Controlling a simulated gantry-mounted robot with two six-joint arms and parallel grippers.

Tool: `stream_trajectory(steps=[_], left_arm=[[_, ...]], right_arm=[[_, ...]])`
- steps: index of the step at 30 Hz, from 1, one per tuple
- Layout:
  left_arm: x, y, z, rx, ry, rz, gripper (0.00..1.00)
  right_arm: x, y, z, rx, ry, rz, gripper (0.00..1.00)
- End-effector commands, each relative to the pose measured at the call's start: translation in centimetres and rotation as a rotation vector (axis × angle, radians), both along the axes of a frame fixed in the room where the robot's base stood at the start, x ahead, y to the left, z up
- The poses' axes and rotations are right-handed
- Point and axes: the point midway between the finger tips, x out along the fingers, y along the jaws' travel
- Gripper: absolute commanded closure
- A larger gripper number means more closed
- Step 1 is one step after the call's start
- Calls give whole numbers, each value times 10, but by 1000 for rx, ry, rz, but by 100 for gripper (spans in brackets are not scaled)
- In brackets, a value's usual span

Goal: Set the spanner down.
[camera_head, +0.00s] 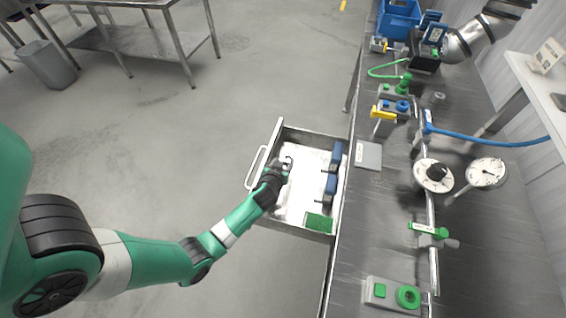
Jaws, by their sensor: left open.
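My left gripper (284,168) is over the open drawer (279,136), at its left side near the handle. The gripper is open. A small grey, curved piece shows at its fingertips; I cannot tell whether it is the spanner's end or part of the fingers. No spanner can be made out clearly elsewhere. The drawer has a white floor, and two blue-and-dark items, an upper one (336,154) and a lower one (330,185), lie along its right side. My right gripper is not in view.
A green pad (318,222) lies in the drawer's near right corner. The steel bench (375,235) borders the drawer on the right, with valves, a dial gauge (487,172) and a blue hose (490,139). The floor left of the drawer is clear.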

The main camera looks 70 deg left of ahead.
Motion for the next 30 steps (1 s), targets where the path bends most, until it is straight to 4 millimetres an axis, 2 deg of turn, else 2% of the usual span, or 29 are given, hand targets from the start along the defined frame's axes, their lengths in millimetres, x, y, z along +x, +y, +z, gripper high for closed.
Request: stream_trajectory(steps=[5,7,15,19,30], left_arm=[[0,0,20,1,1,0,45],[-9,-12,23,0,2,-3,45],[-46,-62,55,0,1,-5,45],[-58,-77,64,0,0,-4,45],[-64,-84,69,0,0,0,45]], right_arm=[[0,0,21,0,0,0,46],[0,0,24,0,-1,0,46],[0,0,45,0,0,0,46],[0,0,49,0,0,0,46],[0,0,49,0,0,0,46]])
